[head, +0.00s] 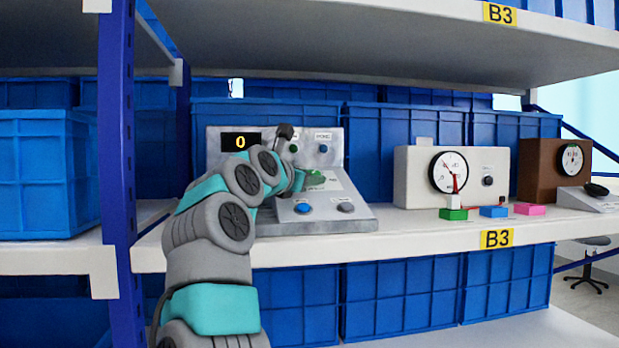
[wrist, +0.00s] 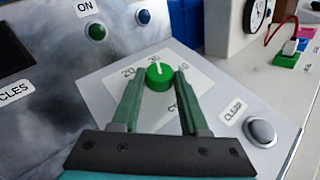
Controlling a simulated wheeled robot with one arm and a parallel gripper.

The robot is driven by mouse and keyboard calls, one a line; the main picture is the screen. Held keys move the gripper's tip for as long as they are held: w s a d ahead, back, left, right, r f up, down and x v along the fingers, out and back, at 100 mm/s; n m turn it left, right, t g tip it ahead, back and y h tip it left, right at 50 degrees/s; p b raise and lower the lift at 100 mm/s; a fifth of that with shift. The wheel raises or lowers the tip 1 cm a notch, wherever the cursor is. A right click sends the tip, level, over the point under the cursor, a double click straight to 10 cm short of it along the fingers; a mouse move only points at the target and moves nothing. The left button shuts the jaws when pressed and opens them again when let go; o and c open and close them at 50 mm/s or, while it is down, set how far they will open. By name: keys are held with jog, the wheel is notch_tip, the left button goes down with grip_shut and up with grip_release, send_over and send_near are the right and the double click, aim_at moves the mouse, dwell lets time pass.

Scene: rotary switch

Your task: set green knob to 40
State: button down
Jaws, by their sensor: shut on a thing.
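The green knob (wrist: 159,77) is on a white dial plate on the sloped front of a grey panel. Its white pointer mark points up toward the middle number, which looks like 30. A 20 label is to its left, and a label partly behind the right finger looks like 40. My gripper (wrist: 158,82) is shut on the knob, one finger on each side. In the head view, the knob (head: 315,178) shows just right of my gripper (head: 303,180). The display (head: 240,142) reads 0. The lettering below the knob is partly hidden by a finger.
A blue button (head: 303,208) and a grey CLEAR button (head: 345,207) sit low on the panel. Green and blue lamps are on its upright back. A white gauge box (head: 408,175) and small coloured blocks stand to the right. The shelf above (head: 370,40) limits headroom.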

jog(key=shift+a+r+m+g+h, duration=0.15)
jog(key=shift+m+g+h, duration=0.1)
jog(key=shift+m+h, duration=0.25)
jog(key=shift+a+r+m+g+h, duration=0.1)
jog(key=shift+m+g+h, duration=0.15)
jog(key=shift+m+h, duration=0.2)
dwell(0.8)
jog(key=c, duration=0.8)
grip_release()
jog(key=shift+o, duration=0.5)
jog(key=shift+f, duration=0.1)
jog(key=shift+s, duration=0.1)
jog(key=b+v, duration=0.1)
jog(key=v, duration=0.6)
jog(key=shift+s+a, duration=0.15)
jog(key=shift+s, duration=0.15)
